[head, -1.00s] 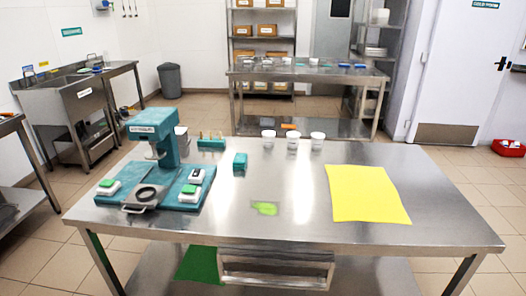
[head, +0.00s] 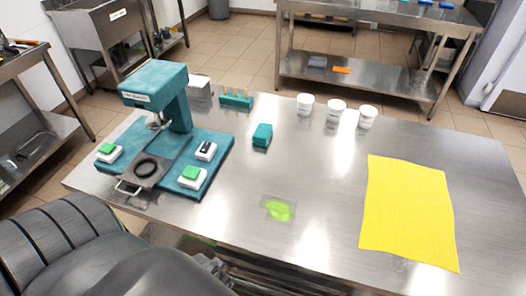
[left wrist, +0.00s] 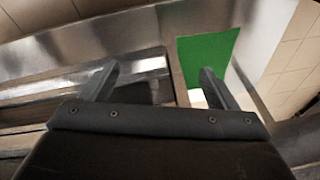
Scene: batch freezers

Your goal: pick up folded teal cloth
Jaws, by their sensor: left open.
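A small teal piece (head: 262,135), which looks like the folded teal cloth, sits on the steel table (head: 310,180) right of the teal press machine. Its folds are too small to make out. In the left wrist view my left gripper (left wrist: 158,85) is open and empty, low by the table's steel front edge and well away from the teal piece. In the head view only my dark left arm shows at the lower left; its fingers are hidden. My right gripper is not in view.
The teal press (head: 170,110) stands at the table's left, with a teal rack (head: 236,101) behind. Three white cups (head: 336,111) stand at the back. A yellow sheet (head: 408,212) lies at right, a green smear (head: 278,209) in front. A green panel (left wrist: 207,55) shows below.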

